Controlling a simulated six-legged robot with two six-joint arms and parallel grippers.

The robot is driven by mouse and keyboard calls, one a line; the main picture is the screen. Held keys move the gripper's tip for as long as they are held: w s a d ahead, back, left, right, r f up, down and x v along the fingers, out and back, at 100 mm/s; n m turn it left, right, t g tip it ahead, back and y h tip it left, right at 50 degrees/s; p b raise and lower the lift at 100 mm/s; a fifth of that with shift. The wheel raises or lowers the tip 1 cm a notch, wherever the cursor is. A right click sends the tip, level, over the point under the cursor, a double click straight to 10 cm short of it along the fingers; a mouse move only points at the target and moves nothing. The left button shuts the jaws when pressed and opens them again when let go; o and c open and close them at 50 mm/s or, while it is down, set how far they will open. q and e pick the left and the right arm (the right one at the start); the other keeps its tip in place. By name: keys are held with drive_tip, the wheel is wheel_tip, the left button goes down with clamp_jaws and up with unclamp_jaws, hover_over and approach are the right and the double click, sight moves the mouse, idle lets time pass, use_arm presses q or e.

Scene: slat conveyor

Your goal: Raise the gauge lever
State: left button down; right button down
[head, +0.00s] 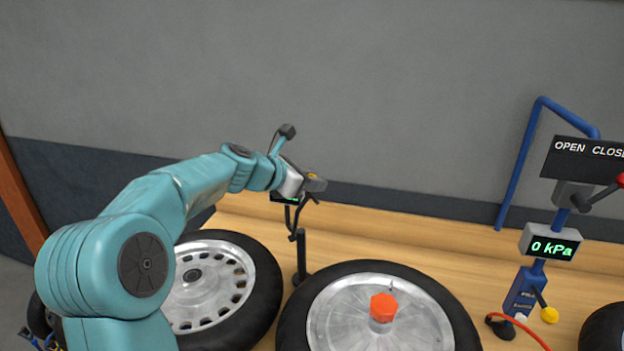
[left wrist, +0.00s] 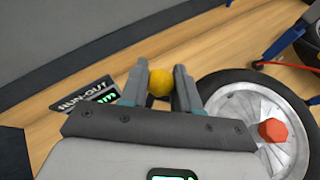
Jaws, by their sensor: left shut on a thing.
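My left gripper (head: 313,186) reaches over the bench behind the wheels, at the run-out gauge stand (head: 302,255). In the left wrist view its two fingers (left wrist: 160,92) are shut on a yellow ball knob (left wrist: 160,82), which appears to be the gauge lever's knob. The lever's arm is hidden, and my gripper covers most of the gauge head in the head view. A "RUN-OUT" sign with a green readout (left wrist: 85,95) shows left of the fingers. My right gripper is in neither view.
A tyred wheel with an orange hex cap (head: 383,307) lies right of the stand. Another wheel (head: 205,287) lies left, partly behind my arm. A blue post with a "0 kPa" display (head: 551,246) and another yellow knob (head: 550,315) stands right. Bare wood (head: 440,245) lies between.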

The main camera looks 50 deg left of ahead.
use_arm(q)
drive_tip(key=shift+a+r, duration=0.2)
drive_tip(key=c, duration=0.8)
unclamp_jaws()
drive_tip(key=shift+c, duration=0.2)
drive_tip(key=shift+a+f, duration=0.1)
drive_tip(key=shift+a, duration=0.05)
drive_tip(key=shift+s+r, duration=0.2)
drive_tip(key=shift+s, duration=0.2)
drive_tip(key=b+v, duration=0.2)
drive_tip(key=v, duration=1.3)
drive_tip(key=shift+s+b, duration=0.25)
drive_tip(key=shift+b, duration=0.1)
